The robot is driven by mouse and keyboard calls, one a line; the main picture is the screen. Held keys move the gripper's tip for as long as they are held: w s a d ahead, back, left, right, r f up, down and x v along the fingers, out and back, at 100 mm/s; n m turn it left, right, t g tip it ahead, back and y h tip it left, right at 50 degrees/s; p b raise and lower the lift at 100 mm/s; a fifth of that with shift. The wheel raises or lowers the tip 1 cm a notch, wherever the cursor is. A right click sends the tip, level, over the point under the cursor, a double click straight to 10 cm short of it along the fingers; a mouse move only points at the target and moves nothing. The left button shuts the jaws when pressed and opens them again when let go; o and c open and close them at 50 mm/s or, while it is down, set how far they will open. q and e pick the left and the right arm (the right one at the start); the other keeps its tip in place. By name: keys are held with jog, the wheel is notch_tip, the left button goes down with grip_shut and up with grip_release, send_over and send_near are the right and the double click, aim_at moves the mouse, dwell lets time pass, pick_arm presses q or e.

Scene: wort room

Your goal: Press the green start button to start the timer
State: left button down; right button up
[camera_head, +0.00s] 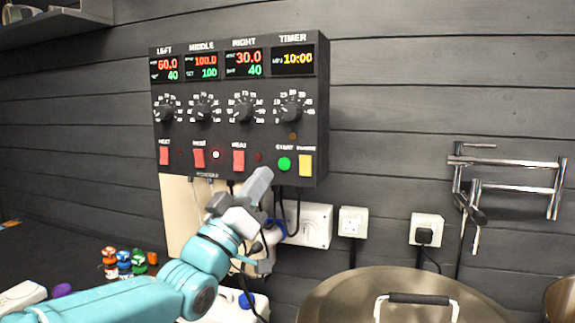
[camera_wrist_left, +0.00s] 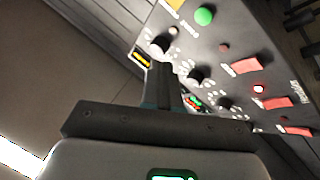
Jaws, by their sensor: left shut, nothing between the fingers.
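The round green start button (camera_head: 284,164) sits at the lower right of the black control panel (camera_head: 322,120), left of a yellow button (camera_head: 306,165). In the left wrist view the green button (camera_wrist_left: 205,15) is near the top. The timer display (camera_head: 293,58) reads 10:00 in yellow. My left gripper (camera_head: 262,178) is shut and empty, its tip just below and left of the green button in the head view, apart from it in the picture. In the left wrist view its fingers (camera_wrist_left: 162,80) point up toward the panel. My right gripper is not in view.
Red switches (camera_head: 198,158) and black knobs (camera_head: 291,110) line the panel. Cables and a white socket box (camera_head: 312,225) are below it. A metal pot lid (camera_head: 350,291) is at the lower right. Small coloured bottles (camera_head: 124,262) stand at the left.

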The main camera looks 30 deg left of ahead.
aim_at(284, 164)
pick_arm(q)
jog(key=w+p, duration=0.1)
jog(key=w, duration=0.1)
jog(key=w+a+p, duration=0.1)
jog(key=w+p, duration=0.1)
jog(key=w, duration=0.1)
jog(key=w+a+p, duration=0.1)
jog(key=w+p, duration=0.1)
jog(key=w, duration=0.1)
jog(key=shift+w+a, duration=0.1)
jog(key=shift+w, duration=0.15)
jog(key=shift+s, duration=0.2)
jog(key=shift+w, duration=0.1)
jog(key=shift+w, duration=0.1)
dwell(0.4)
